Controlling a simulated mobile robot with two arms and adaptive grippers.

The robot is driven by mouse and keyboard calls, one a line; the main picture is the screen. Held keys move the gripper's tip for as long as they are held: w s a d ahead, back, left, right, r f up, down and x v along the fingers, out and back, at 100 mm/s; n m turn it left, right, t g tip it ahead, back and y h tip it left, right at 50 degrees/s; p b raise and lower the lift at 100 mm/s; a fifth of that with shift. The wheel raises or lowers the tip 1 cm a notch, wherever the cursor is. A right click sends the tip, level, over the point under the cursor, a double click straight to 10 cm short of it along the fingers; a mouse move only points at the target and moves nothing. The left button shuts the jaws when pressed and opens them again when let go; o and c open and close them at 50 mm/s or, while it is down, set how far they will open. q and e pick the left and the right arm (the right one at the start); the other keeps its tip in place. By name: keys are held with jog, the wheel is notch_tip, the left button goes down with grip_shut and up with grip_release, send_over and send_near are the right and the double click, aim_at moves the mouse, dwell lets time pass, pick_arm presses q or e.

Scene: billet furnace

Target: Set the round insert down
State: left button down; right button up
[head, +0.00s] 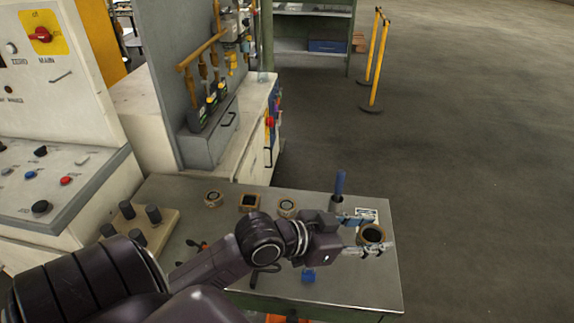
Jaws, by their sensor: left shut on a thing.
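My left gripper (369,235) reaches over the right part of the grey metal table (350,290). It is shut on a round insert (372,233), a tan ring with a dark centre, with one finger on its far side and one on its near side. I cannot tell whether the insert touches the table or hangs just above it. Two more round pieces (213,199) (287,207) and a square piece (249,202) sit in a row along the table's back. My right gripper is not in view.
A blue-handled tool (341,184) stands upright beside a white label (367,214), just behind my gripper. A pegged board (140,222) is at the left. A small blue object (308,275) lies near the front. The table's right edge is close to the insert.

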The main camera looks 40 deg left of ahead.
aim_at(365, 280)
pick_arm(q)
jog(key=shift+n+t+y, duration=0.3)
jog(key=shift+n+y, duration=0.1)
jog(key=shift+y, duration=0.1)
jog(key=r, duration=0.1)
jog(key=w+d+r, duration=0.1)
jog(key=r, duration=0.1)
jog(key=shift+w+d+r, duration=0.15)
jog(key=shift+d+r, duration=0.1)
jog(key=shift+r, duration=0.05)
jog(key=shift+w+d+r, duration=0.1)
jog(key=shift+d+r, duration=0.05)
jog(key=shift+r, duration=0.1)
jog(key=shift+d+r, duration=0.1)
jog(key=shift+r, duration=0.05)
notch_tip(365, 280, down, 20)
jog(key=shift+f, duration=0.1)
jog(key=c, duration=1.1)
grip_release()
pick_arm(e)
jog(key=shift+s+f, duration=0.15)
